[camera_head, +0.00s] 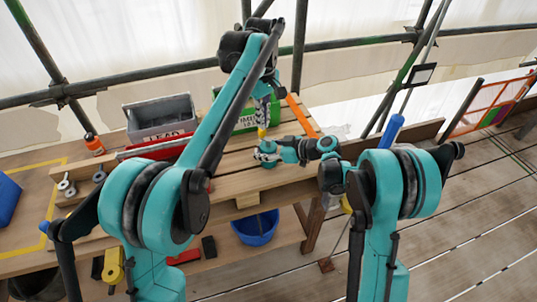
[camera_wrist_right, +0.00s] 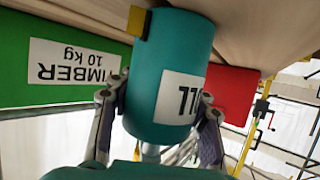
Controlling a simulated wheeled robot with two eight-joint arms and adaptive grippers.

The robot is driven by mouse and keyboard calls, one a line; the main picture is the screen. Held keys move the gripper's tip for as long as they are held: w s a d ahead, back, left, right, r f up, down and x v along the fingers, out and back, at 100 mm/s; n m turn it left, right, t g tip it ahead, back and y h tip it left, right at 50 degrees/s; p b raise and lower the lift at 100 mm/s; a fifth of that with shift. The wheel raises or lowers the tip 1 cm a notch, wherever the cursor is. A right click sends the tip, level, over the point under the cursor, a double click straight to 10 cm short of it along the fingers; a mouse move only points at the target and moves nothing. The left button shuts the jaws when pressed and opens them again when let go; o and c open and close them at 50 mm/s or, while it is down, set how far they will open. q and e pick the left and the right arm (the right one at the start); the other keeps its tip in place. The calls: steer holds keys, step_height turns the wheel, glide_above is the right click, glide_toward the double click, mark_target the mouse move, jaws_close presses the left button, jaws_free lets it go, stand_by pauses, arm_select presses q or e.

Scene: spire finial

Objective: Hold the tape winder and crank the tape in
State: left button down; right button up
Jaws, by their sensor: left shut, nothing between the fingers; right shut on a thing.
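A teal cylinder with a white label, which looks like the tape winder (camera_wrist_right: 180,62), fills the middle of the right wrist view. My right gripper (camera_wrist_right: 160,118) is shut on it, one finger on each side. In the head view the winder (camera_head: 265,147) is small and partly hidden at the bench's right part. A small yellow piece (camera_wrist_right: 137,21) shows at its edge in the wrist view. My left gripper (camera_head: 262,116) points down just above the winder, shut and empty. I cannot tell whether it touches the yellow part below its tips. The crank is not clearly visible.
A green timber box (camera_head: 240,122) and a grey lead bin (camera_head: 160,112) stand at the back of the bench. An orange strip (camera_head: 302,116) slants behind my right gripper. A blue bucket (camera_head: 255,229) is below the bench's front. Scaffold poles stand behind.

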stand_by(0.4)
steer(key=o, duration=1.5)
